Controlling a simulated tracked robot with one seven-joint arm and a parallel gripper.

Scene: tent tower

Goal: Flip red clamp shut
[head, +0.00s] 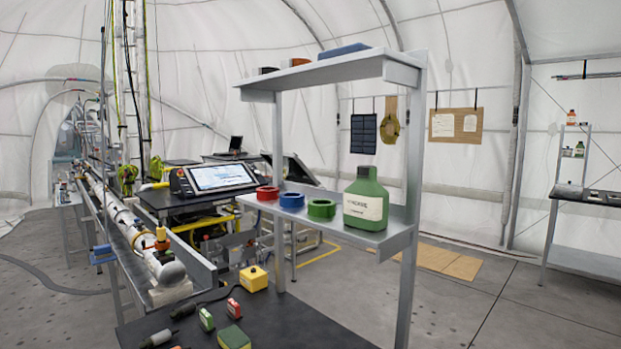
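I cannot make out a red clamp for certain in the head view. A small red block-like item (233,308) lies on the black table top (290,325) at the bottom. A red ring (267,193) sits on the grey shelf (392,236), left of a blue ring (291,201) and a green ring (321,209). A white pipe (118,212) with an orange and yellow fitting (162,240) runs along the left; a blue part (103,255) is beside it. My gripper is not in view.
A green bottle (366,200) stands on the shelf, whose posts rise in the middle. A yellow box (253,279) and a green and yellow block (234,337) are on the black table. A screen console (222,177) stands behind. The floor at right is open.

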